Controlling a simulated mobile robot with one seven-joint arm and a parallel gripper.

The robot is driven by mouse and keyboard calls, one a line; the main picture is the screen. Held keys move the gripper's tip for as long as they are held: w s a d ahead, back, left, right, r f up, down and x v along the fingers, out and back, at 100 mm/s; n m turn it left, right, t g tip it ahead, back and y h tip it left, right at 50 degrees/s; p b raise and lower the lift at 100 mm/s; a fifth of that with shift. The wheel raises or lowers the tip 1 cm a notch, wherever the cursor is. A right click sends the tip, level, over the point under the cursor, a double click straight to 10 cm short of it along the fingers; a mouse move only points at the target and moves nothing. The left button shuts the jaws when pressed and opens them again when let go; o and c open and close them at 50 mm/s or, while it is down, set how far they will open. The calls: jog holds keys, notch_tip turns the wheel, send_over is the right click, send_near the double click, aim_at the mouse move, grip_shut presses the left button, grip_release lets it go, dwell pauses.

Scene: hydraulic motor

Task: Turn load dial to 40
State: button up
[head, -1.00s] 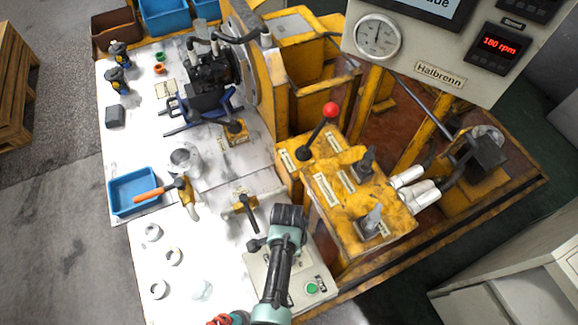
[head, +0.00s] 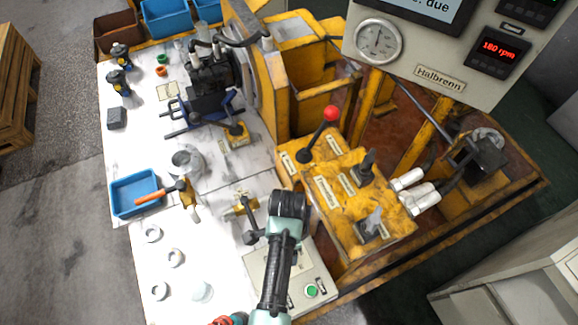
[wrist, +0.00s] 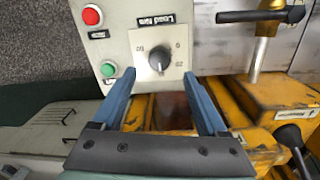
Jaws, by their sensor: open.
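The load dial (wrist: 159,58) is a black round knob on a light panel, under a label that seems to read "Load Nm". A pale mark shows on the knob, but the small numbers around it are too blurred to read. My gripper (wrist: 158,76) is open and empty, its two blue fingers pointing at the panel. The fingertips lie left and right of the dial in the picture and show no clear contact with it. In the head view my arm hides the dial; part of its control panel (head: 322,272) shows beside the arm.
In the wrist view a red button (wrist: 92,16) and a green button (wrist: 108,70) sit left of the dial. A T-handle (wrist: 262,28) stands to the right. A yellow lever box (head: 335,205) with a red-knobbed lever (head: 331,113) stands close to my arm.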

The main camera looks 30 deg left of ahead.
notch_tip(320, 180, up, 6)
jog(key=shift+r, duration=0.15)
jog(key=shift+w+a, duration=0.1)
jog(key=shift+w, duration=0.05)
dwell(0.4)
